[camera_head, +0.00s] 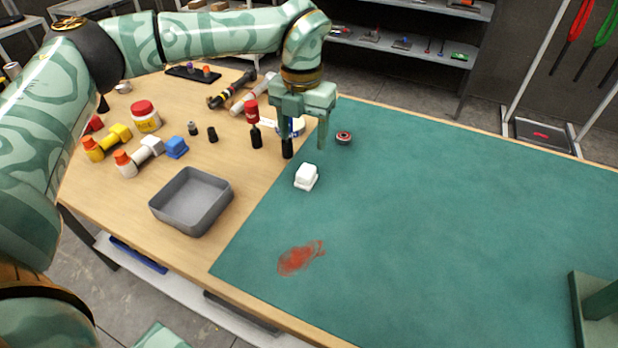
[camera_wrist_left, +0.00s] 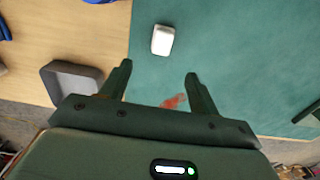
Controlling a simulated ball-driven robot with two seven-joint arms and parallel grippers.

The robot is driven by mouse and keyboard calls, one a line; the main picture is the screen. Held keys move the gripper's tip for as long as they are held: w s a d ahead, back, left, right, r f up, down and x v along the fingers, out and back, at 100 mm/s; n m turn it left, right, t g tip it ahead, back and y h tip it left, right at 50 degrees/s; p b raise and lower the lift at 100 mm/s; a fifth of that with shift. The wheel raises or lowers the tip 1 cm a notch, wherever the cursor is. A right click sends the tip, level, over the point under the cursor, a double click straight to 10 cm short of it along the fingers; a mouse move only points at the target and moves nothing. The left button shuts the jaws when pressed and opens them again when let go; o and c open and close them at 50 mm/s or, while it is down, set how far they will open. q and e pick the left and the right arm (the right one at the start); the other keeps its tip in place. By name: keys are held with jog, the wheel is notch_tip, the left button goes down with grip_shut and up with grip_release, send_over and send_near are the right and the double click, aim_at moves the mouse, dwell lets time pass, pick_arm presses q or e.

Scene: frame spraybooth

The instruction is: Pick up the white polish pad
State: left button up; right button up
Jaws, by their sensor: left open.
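The white polish pad (camera_head: 306,177) is a small white block on the green mat (camera_head: 430,220), near the mat's left edge. It also shows in the left wrist view (camera_wrist_left: 162,40), beyond the fingertips and roughly in line with the gap between them. My left gripper (camera_head: 305,152) hangs with its fingers pointing down, above and slightly behind the pad in the head view. Its fingers are apart with nothing between them, as the left wrist view (camera_wrist_left: 158,69) also shows.
A grey open tray (camera_head: 192,228) stands on the wood left of the mat. A red-handled tool (camera_head: 252,112), a small dark round part (camera_head: 344,138) and a red smear (camera_head: 300,258) are near the pad. Bottles and a blue block (camera_head: 176,148) stand left. The mat's middle is clear.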

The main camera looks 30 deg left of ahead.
aim_at(306, 169)
pick_arm(q)
notch_tip(306, 169, down, 7)
jog(key=shift+w+r+b, duration=0.1)
jog(key=shift+r+b, duration=0.1)
jog(key=shift+b, duration=0.6)
jog(key=f, duration=0.1)
jog(key=f+b, duration=0.1)
jog(key=f, duration=0.1)
jog(key=f+b, duration=0.1)
jog(key=f, duration=0.1)
jog(key=shift+w+d+f, duration=0.1)
jog(key=shift+w+f, duration=0.05)
jog(key=shift+w, duration=0.2)
jog(key=shift+r, duration=0.2)
jog(key=shift+c, duration=0.3)
pick_arm(e)
jog(key=f, duration=0.1)
jog(key=s+f, duration=0.1)
jog(key=f, duration=0.2)
jog(key=shift+s+d, duration=0.1)
jog(key=shift+s, duration=0.15)
pick_arm(q)
jog(key=c, duration=1)
